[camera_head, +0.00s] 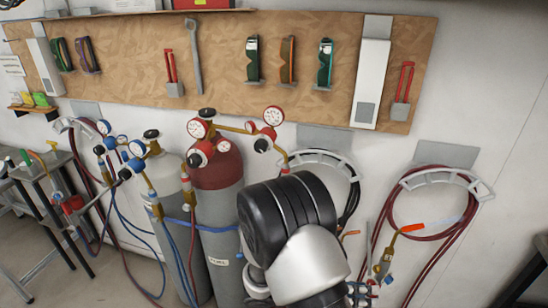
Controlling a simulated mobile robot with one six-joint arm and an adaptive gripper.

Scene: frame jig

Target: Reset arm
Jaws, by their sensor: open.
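My arm's black and silver joint fills the lower middle of the head view, in front of the wall and partly in front of the gas cylinders. My gripper is not visible in this view. No jig or workpiece that I can make out shows near the arm.
A grey cylinder with a red top (215,165) and a paler cylinder (168,185) stand left of my arm with gauges and hoses. Dark red hoses (468,225) hang at right beside a brass torch (385,262). A tool board (215,70) spans the wall. A table (50,165) stands left.

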